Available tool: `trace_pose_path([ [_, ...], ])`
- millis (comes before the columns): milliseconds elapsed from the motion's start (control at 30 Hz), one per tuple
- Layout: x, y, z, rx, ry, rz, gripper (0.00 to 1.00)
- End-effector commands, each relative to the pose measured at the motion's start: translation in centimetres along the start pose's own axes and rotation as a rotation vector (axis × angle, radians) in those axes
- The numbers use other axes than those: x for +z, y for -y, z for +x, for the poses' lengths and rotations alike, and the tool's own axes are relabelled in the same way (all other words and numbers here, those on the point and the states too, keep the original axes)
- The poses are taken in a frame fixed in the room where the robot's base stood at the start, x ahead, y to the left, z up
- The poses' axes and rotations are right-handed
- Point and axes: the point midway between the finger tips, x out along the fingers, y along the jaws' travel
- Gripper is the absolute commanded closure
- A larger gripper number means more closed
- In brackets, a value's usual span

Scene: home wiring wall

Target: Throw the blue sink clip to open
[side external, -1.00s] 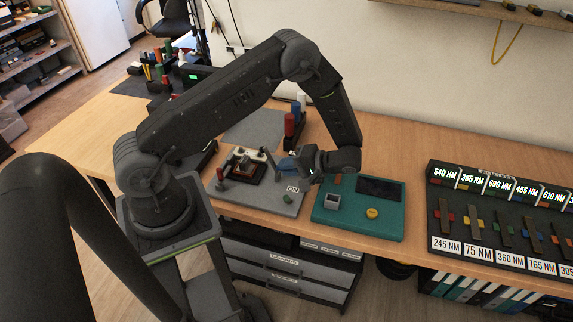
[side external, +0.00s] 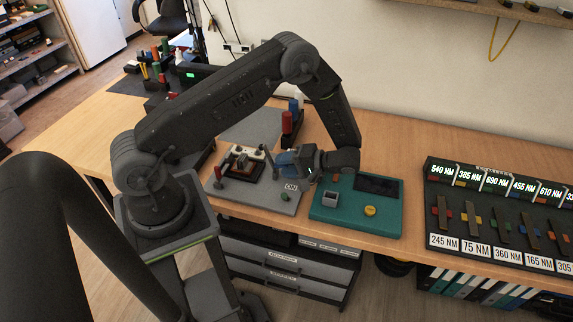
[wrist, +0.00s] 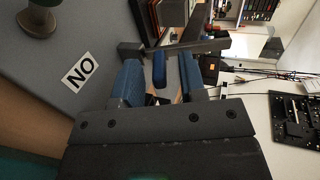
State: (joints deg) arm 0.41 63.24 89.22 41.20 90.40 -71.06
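In the wrist view, a blue piece (wrist: 159,71), which looks like the sink clip's handle, sits between the two blue fingers of my gripper (wrist: 159,84). A gap shows on each side of it, so my gripper is open around it. A dark grey bar (wrist: 205,46) crosses just beyond the fingertips. In the side view my gripper (side external: 286,160) is low over the grey board (side external: 230,199), pointing left beside a switch with a white-and-brown block (side external: 245,160). The clip cannot be told apart from the fingers there.
A teal board (side external: 335,217) with a grey box (side external: 330,199) and yellow knob (side external: 370,211) lies to the right. A green knob (side external: 285,197) and a red-handled post (side external: 219,171) stand on the grey board. Red and blue cylinders (side external: 288,121) stand behind.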

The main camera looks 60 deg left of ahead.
Motion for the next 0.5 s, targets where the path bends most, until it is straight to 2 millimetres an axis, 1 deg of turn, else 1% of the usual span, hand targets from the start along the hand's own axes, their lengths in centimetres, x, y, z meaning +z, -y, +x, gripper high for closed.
trace_pose_path([
  [167, 0.0, 0.0, -0.1, 0.000, -0.001, 0.000, 0.62],
  [267, -0.1, 0.0, -0.7, 0.002, -0.003, -0.002, 0.62],
  [367, -0.1, -0.1, -2.1, 0.002, -0.005, -0.001, 0.62],
  [467, -0.1, -0.1, -4.2, 0.004, -0.005, -0.002, 0.62],
  [500, -0.1, -0.1, -5.1, 0.003, -0.006, -0.002, 0.62],
])
